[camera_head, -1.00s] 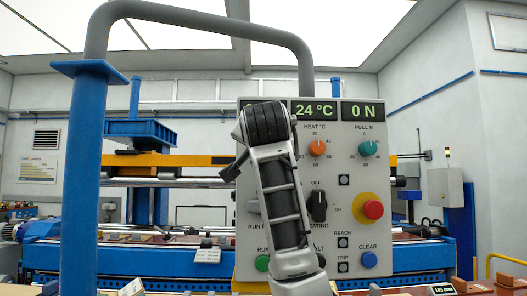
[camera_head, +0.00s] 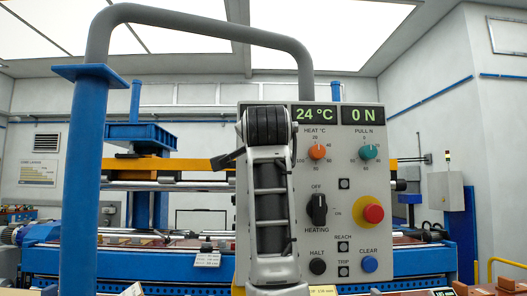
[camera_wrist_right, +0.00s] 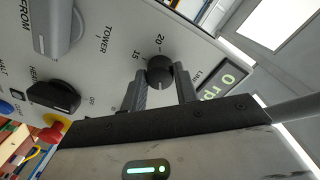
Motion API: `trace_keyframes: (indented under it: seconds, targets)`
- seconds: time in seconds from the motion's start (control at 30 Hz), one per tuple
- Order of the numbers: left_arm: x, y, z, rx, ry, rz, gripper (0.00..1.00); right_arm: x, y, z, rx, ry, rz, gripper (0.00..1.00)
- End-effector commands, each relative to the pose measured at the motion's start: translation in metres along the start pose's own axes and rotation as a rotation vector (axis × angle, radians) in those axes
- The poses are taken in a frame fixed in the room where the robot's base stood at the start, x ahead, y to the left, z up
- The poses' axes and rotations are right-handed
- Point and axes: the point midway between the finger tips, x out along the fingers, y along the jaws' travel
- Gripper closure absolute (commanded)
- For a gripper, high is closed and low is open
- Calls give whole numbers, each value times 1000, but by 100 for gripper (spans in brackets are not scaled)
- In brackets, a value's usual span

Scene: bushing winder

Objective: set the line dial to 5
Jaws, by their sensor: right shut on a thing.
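The line dial (camera_wrist_right: 160,70) is a dark round knob in the right wrist view, with the printed numbers 15 and 20 beside it and a partly covered label starting "LIN" near it. My right gripper (camera_wrist_right: 161,88) is shut on this knob, one finger on each side. The dial's pointer setting cannot be read clearly. In the head view my right arm stands in front of the panel (camera_head: 350,210) and hides the dial and the gripper's fingers. My left gripper is not in view.
The panel also carries an orange heat dial (camera_head: 318,152), a teal pull dial (camera_head: 367,152), a black heating switch (camera_head: 317,209), a red emergency button (camera_head: 373,213), and the halt (camera_head: 317,266) and clear (camera_head: 369,264) buttons. A blue post (camera_head: 84,180) stands to the left.

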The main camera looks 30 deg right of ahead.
Motion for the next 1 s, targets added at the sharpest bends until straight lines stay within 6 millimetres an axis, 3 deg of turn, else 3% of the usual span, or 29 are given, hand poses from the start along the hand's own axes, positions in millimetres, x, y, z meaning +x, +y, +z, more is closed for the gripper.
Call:
trace_keyframes:
  seconds: [0.1, 0.13, 0.2, 0.5, 0.63, 0.77, 1.0]
  targets:
    - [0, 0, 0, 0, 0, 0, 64, 0, 0, -1, 0, 2, 1, 93]
    - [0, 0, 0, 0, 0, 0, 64, 0, 0, -1, 0, 2, 1, 68]
    - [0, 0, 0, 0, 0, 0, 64, 0, 0, -1, 0, 2, 1, 48]
    - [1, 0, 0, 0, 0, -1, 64, -1, 0, 0, -1, 1, 0, 48]
    - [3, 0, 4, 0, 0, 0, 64, -11, 0, 1, 0, 1, -2, 48]
    - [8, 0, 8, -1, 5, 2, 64, -35, 1, 2, 2, 1, -6, 48]
    - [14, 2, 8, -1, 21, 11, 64, -94, 1, 2, 2, 2, -6, 48]
